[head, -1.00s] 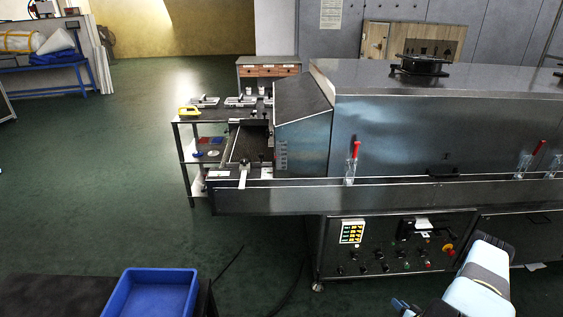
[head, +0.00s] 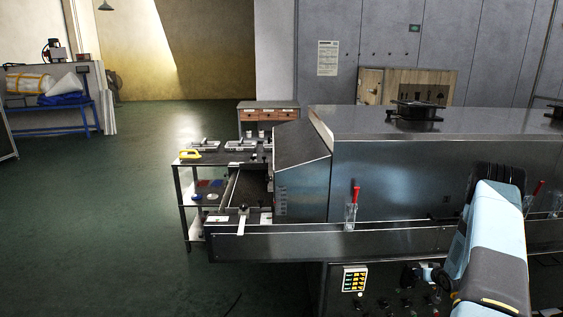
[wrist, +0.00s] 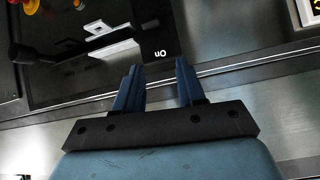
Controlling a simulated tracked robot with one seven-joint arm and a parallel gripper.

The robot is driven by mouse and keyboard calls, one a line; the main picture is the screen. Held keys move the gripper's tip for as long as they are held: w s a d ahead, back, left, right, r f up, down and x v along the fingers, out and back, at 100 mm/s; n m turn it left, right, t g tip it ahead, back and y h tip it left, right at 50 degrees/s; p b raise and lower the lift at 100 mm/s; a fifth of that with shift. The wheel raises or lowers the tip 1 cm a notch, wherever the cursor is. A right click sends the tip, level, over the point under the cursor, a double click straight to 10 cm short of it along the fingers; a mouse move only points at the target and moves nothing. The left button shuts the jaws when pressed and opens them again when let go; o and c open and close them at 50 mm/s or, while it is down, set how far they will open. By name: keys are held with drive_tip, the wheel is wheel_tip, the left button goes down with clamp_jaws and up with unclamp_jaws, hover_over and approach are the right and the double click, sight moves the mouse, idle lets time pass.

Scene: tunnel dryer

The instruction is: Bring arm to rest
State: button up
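My arm (head: 492,250), light blue and black, rises at the right of the head view in front of the steel dryer (head: 400,185). In the wrist view my gripper (wrist: 158,84) has its two dark blue fingers apart, with nothing seen between them. Beyond the fingertips is the dryer's dark control panel (wrist: 90,78), seen upside down. I cannot tell from these views how far the fingertips are from it. In the head view the lit keypad (head: 355,279) shows on the panel, left of the arm.
A steel ledge (head: 300,243) runs along the dryer's front, with a red-handled tool in a clear holder (head: 350,213). A shelf table (head: 188,165) with a yellow item stands at the left end. Open green floor (head: 110,220) lies further left.

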wheel_tip(320, 180, up, 13)
drive_tip(key=w+a+h, duration=0.1)
drive_tip(key=w+a, duration=0.1)
drive_tip(key=w, duration=0.1)
drive_tip(key=s+a+r+g+h, duration=0.15)
drive_tip(key=a+r, duration=0.25)
drive_tip(key=r, duration=0.6)
drive_tip(key=s+a+r, duration=0.3)
drive_tip(key=a+r, duration=0.1)
drive_tip(key=r, duration=0.6)
drive_tip(key=s+a+r+g, duration=0.1)
drive_tip(key=s+a+r, duration=0.3)
drive_tip(key=r, duration=0.6)
drive_tip(key=s+a+r, duration=1.2)
drive_tip(key=s, duration=0.2)
drive_tip(key=s+a+r+y, duration=0.1)
drive_tip(key=s+a, duration=0.2)
drive_tip(key=s, duration=0.5)
drive_tip(key=s+a+g, duration=0.1)
drive_tip(key=s+a, duration=0.3)
drive_tip(key=s, duration=0.4)
drive_tip(key=s+a+r+n+g+y, duration=0.1)
drive_tip(key=s+a, duration=0.2)
drive_tip(key=s, duration=0.5)
drive_tip(key=shift+s+a+r+y, duration=0.15)
drive_tip(key=shift+a+r+y, duration=0.15)
drive_tip(key=shift+a+y, duration=0.05)
